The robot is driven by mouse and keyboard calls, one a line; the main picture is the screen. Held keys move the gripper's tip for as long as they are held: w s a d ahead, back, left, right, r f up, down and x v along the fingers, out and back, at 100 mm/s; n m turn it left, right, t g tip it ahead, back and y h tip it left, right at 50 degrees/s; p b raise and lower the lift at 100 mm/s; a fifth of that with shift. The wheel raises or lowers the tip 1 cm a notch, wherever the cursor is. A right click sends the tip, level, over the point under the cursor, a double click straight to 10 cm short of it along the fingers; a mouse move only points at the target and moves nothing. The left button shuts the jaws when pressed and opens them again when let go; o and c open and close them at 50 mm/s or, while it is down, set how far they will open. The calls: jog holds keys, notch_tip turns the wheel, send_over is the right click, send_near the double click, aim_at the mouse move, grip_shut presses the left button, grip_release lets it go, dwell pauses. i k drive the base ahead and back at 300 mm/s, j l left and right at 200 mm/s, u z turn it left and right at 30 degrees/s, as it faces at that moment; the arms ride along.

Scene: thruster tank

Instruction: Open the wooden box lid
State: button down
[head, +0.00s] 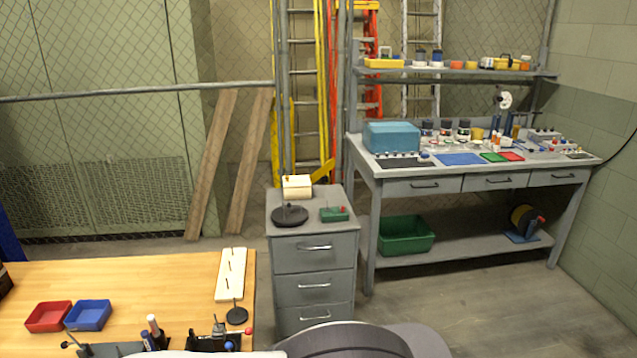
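A small cream-coloured box (297,188) stands on top of the grey drawer cabinet (315,218), near its back edge. It is the only thing in view that resembles the wooden box, but I cannot make out wood grain. Its top looks closed, with a small brownish-yellow piece on it; the lid seam is too small to tell. My gripper does not show in the head view. Dark and grey rounded parts at the bottom edge seem to be my own body.
A black round base (290,216) and a green item (334,214) sit before the box. A wooden table (130,278) at left holds red (48,316) and blue (88,315) trays. A grey workbench (470,182) stands right. Open floor (480,300) lies at lower right.

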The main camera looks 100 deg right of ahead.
aim_at(296, 181)
jog(key=z, duration=3.15)
jog(key=l+u, duration=0.25)
jog(key=l, duration=0.5)
jog(key=l+u, duration=0.25)
jog(key=l, duration=0.55)
jog(key=i+l+u, duration=0.25)
jog(key=i+l, duration=0.15)
jog(key=l, duration=0.2)
jog(key=i+l+u, duration=0.1)
jog(key=l, duration=0.2)
jog(key=i+l+u, duration=0.25)
jog(key=l, duration=0.45)
jog(key=i+l+u, duration=0.1)
jog(key=i+l, duration=0.15)
jog(key=i+l+u, duration=0.15)
jog(key=l, duration=0.3)
jog(key=i+l+u, duration=0.1)
jog(key=i+l, duration=0.25)
jog(key=i+l+u, duration=0.15)
jog(key=l, duration=0.25)
jog(key=i+l+u, duration=0.1)
jog(key=i+l, duration=0.15)
jog(key=l, duration=0.15)
